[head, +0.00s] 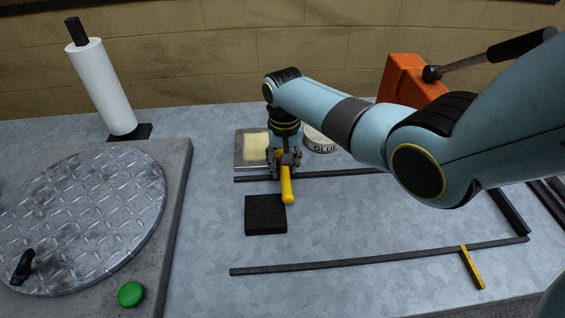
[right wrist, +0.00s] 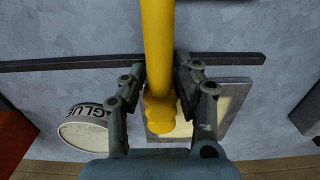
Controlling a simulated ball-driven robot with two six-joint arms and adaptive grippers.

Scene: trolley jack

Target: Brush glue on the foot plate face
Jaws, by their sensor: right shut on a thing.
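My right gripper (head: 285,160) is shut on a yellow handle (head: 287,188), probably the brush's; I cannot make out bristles. In the right wrist view the handle (right wrist: 158,45) runs between the two fingers (right wrist: 161,72). A dark square block (head: 265,220), perhaps the foot plate, lies flat on the bench just in front of the gripper. A white tin lettered GLUE (head: 320,142) stands behind and right of the gripper, partly hidden by my arm. A shallow tray (head: 240,161) with a cream patch lies behind and left of it. My left gripper is out of view.
A dark bar frame (head: 340,263) lies on the grey bench, a yellow piece (head: 472,268) across its front bar. A round tread-plate turntable (head: 95,220) with a green button (head: 131,294) is at left, a paper roll (head: 102,88) behind. An orange block (head: 400,80) stands at back right.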

